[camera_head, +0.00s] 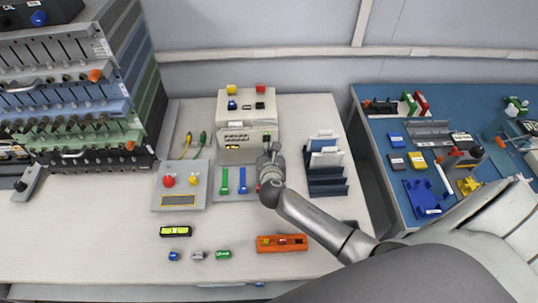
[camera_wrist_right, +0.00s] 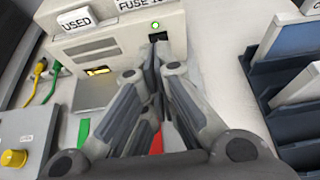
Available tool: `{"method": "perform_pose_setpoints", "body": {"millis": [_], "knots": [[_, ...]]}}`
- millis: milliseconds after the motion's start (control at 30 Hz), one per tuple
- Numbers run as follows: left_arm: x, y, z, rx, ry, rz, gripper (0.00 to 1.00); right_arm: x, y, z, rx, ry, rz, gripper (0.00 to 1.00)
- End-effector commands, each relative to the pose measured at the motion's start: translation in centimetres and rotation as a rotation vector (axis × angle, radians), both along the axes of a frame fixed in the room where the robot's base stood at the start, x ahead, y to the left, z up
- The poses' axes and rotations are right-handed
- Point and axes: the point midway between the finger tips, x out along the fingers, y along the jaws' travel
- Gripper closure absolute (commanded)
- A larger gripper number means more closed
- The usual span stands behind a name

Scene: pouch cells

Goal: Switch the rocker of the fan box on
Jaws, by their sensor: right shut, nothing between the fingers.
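The beige box (camera_head: 236,138), which I take to be the fan box, stands at the back middle of the light table. In the right wrist view its front (camera_wrist_right: 115,50) shows a lit green lamp (camera_wrist_right: 155,24) above a small black rocker (camera_wrist_right: 158,38). My right gripper (camera_head: 268,152) is shut and empty in front of the box's right side. In the wrist view its fingertips (camera_wrist_right: 155,62) point at the rocker, just below it. The fingers partly cover that area, so contact is unclear.
A dark rack (camera_head: 325,175) with upright plates stands right of my right gripper. A grey panel (camera_head: 180,199) with red and yellow knobs lies left. Green and blue strips (camera_head: 233,180) lie before the box. An orange tray (camera_head: 282,243) is near the front. Instrument stacks (camera_head: 75,90) fill the left.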

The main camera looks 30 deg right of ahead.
Motion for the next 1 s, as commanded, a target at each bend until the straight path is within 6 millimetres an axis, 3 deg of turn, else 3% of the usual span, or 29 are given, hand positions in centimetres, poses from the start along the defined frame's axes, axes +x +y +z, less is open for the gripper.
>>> {"method": "perform_pose_setpoints", "body": {"millis": [167, 400, 1000], "knots": [[2.0, -1.9, 0.3, -0.024, -0.032, 0.003, 0.33, -2.0, 1.0, 1.8, 0.003, 0.000, 0.002, 1.00], [0.8, -0.9, 0.2, -0.011, -0.013, 0.000, 0.33, -3.3, 1.6, 3.0, 0.000, 0.000, 0.001, 1.00], [0.3, -0.6, 0.2, -0.008, -0.007, 0.000, 0.33, -3.4, 1.7, 3.2, 0.002, 0.000, 0.001, 1.00]]}}
